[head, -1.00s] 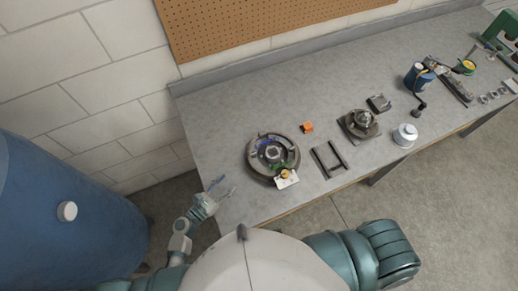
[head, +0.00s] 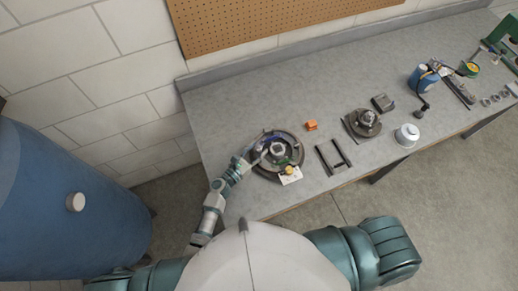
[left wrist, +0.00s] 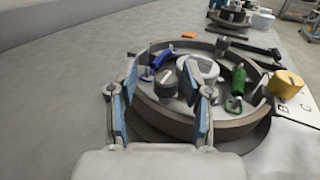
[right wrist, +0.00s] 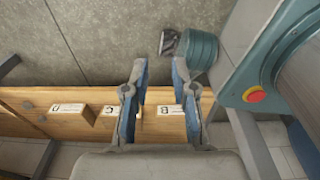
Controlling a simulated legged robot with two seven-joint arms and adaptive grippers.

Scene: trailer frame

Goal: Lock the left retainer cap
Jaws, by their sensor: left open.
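A round dark brake-like assembly (head: 297,150) lies at the left end of the bench; it also shows in the left wrist view (left wrist: 236,127). Inside it are a blue part (left wrist: 162,80), a green part (left wrist: 237,82), a pale central hub (left wrist: 203,68) and a small dark cylinder (left wrist: 166,83). I cannot tell for sure which part is the left retainer cap. My left gripper (head: 250,164) is over the assembly's left side, open; in its wrist view the fingers (left wrist: 160,72) stand either side of the dark cylinder, apparently without touching it. My right gripper (right wrist: 160,72) is open and empty.
A card (head: 290,178) with a yellow part (left wrist: 286,83) lies at the assembly's front edge. An orange block (head: 311,125), a dark frame (head: 333,158) and a white canister (head: 407,135) are farther right.

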